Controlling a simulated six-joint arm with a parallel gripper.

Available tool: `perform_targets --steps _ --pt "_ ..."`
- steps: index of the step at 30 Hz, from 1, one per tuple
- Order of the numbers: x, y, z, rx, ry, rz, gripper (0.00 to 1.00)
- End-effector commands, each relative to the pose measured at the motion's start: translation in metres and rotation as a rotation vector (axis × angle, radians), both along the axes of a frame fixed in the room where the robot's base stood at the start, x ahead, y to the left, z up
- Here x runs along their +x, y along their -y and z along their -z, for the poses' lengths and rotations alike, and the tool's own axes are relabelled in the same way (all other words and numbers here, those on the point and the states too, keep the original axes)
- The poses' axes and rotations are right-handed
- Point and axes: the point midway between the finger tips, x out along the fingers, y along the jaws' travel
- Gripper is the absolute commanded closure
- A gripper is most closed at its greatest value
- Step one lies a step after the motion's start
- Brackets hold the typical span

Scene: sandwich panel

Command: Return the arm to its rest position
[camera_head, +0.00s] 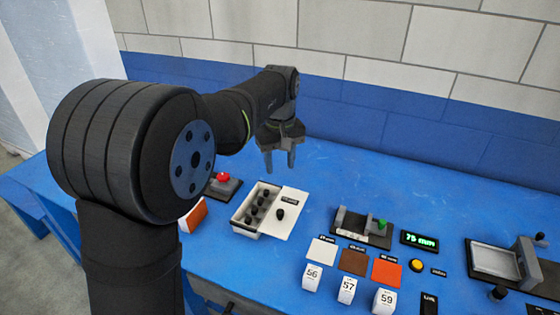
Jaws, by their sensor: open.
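My gripper (280,161) hangs over the back of the blue table, fingers pointing down. It is open, with a gap between the fingers and nothing in it. My black arm stretches from the left foreground toward the back wall. The gripper is above and behind a white tray (238,222) of dark knobs, clear of everything on the table.
The blue table (350,173) also holds a red button (222,177), a fixture with a green knob (382,224), a lit display (419,240), colour squares (387,270), numbered white blocks (347,290) and a grey-plated device (494,259). The table's back strip is clear.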

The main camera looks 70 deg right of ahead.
Motion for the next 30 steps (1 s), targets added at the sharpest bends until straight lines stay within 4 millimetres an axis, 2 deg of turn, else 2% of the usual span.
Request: perform_targets --steps 20,26,30 --pt "0.0 0.0 0.005 0.0 0.0 0.0 0.57" --pt "0.0 0.0 0.032 0.003 0.0 0.0 0.57" --pt "0.0 -0.001 0.06 0.005 -0.001 0.0 0.57"
